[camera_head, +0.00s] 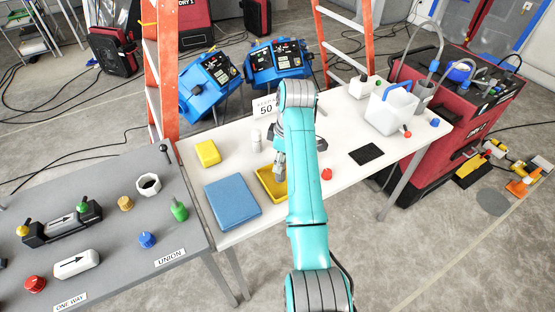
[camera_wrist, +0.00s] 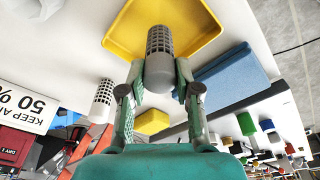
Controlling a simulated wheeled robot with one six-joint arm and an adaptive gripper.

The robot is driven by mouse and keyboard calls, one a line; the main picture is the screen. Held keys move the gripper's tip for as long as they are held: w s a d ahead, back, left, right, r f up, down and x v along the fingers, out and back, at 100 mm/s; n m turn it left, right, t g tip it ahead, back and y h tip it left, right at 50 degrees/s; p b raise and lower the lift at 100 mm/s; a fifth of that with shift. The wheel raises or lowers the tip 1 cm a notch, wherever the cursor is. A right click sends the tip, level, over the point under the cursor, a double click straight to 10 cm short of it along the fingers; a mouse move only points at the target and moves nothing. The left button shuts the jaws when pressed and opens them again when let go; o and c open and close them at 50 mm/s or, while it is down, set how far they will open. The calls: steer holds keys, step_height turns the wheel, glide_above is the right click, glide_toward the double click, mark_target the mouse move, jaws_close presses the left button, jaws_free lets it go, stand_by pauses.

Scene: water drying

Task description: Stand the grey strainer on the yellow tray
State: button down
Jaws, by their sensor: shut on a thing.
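My gripper (camera_head: 280,150) is over the white table at the yellow tray (camera_head: 263,177), mostly behind my arm in the head view. In the wrist view my gripper (camera_wrist: 160,86) is shut on the grey strainer (camera_wrist: 159,65), which has a smooth rounded end between the fingers and a dark slotted end pointing away. The strainer overlaps the yellow tray (camera_wrist: 120,40) in the wrist view. I cannot tell whether it touches the tray.
A white strainer (camera_head: 256,140) stands behind the tray, near the "50" sign (camera_head: 265,108). A red knob (camera_head: 326,174) and black mat (camera_head: 366,155) lie right.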

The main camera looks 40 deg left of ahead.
steer(key=shift+d+f, duration=0.1)
steer(key=shift+f, duration=0.55)
steer(key=c, duration=0.8)
jaws_free()
steer(key=shift+f, duration=0.15)
